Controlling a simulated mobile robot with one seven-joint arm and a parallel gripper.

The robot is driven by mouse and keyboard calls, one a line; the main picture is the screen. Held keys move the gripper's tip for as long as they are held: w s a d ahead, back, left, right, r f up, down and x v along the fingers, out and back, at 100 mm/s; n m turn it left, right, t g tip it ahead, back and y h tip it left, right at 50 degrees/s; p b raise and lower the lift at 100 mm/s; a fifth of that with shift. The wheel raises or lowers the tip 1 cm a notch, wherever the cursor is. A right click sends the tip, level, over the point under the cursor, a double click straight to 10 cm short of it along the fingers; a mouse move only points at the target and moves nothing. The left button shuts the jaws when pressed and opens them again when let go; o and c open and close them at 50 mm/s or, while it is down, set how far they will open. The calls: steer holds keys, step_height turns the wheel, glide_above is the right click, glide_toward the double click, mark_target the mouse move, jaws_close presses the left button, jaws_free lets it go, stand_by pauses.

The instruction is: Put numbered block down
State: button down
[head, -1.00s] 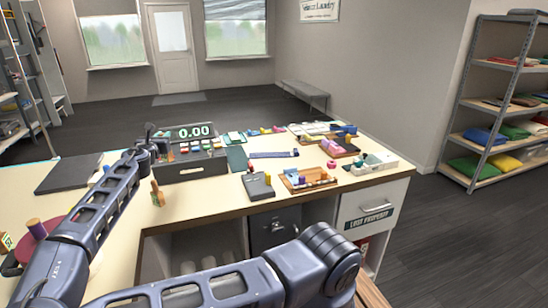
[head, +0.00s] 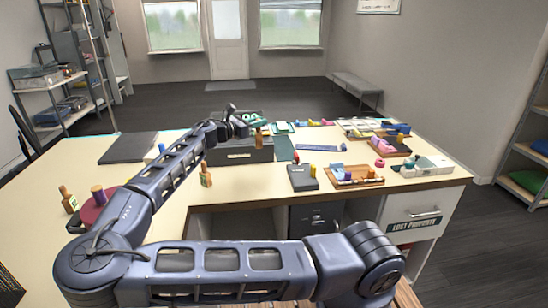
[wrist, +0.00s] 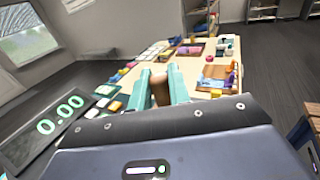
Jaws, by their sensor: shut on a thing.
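My gripper (head: 252,127) is raised over the dark box with the display, toward the back of the desk. In the wrist view its two teal fingers (wrist: 161,88) are shut on a brown piece (wrist: 161,92), which sticks up between them. This brown piece (head: 259,140) also shows in the head view as a small upright shape in front of the box. I cannot see any number on it, and its full shape is partly hidden by the fingers. It appears held above the desk top (head: 240,183); the exact gap cannot be told.
The display box (head: 232,156) stands below my gripper. A brown bottle (head: 206,176) stands left of it. A dark grey device (head: 302,178) and a wooden tray (head: 357,181) with small blocks lie to the right. A dark flat mat (head: 130,147) lies at the left. Bare desk shows in front.

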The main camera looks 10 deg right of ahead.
step_height(320, 180, down, 16)
stand_by(0.7)
steer(key=shift+f, duration=0.15)
steer(key=c, duration=1.3)
jaws_free()
steer(key=v, duration=1.2)
